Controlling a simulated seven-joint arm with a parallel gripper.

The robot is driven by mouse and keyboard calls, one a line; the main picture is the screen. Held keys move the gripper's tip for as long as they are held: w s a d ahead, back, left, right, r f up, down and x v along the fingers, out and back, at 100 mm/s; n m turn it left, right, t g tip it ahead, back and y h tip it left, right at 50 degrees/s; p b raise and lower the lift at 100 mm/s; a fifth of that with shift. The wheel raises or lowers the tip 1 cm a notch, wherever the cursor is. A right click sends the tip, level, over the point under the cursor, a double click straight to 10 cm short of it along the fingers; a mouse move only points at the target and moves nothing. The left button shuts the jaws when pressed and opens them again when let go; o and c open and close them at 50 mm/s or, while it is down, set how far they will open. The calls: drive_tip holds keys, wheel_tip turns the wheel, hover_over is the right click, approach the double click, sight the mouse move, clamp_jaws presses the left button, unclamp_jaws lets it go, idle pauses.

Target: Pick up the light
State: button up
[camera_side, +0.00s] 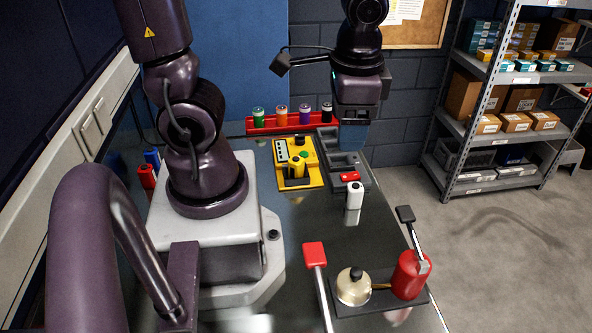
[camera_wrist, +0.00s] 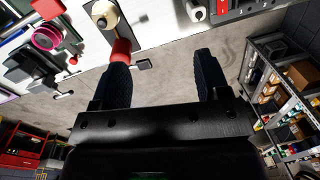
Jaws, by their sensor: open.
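I cannot tell for certain which thing is the light. A small red piece (camera_side: 350,176) lies in the grey compartment tray (camera_side: 364,181). A white cylinder with a dark end (camera_side: 354,189) stands on the bench just in front of that tray; a white round piece shows at the top of the wrist view (camera_wrist: 196,11).
A yellow station (camera_side: 299,165) and a red rack of bottles (camera_side: 285,124) are behind. Shelves (camera_side: 505,95) stand right.

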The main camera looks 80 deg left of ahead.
wheel_tip(320, 180, down, 8)
drive_tip(key=a+m+g+y, duration=0.2)
drive_tip(key=g, duration=0.2)
drive_tip(key=m+g+y, duration=0.3)
drive_tip(key=m+y, duration=0.4)
drive_tip(key=y, duration=0.1)
approach(298, 160)
drive_tip(key=shift+s+d+f, duration=0.25)
drive_tip(key=shift+s+d, duration=0.2)
drive_tip(key=shift+s+d+f, duration=0.3)
drive_tip(key=shift+s+d, duration=0.1)
drive_tip(key=shift+s, duration=0.1)
drive_tip(key=shift+m+y, duration=0.4)
drive_tip(key=shift+m, duration=0.5)
drive_tip(key=a, duration=0.2)
drive_tip(key=a+f, duration=0.1)
drive_tip(key=a, duration=0.1)
drive_tip(key=s+a+f, duration=0.1)
drive_tip(key=a, duration=0.1)
drive_tip(key=shift+s+a, duration=0.1)
drive_tip(key=shift+a, duration=0.2)
drive_tip(key=shift+x, duration=3.15)
drive_tip(key=shift+t, duration=0.3)
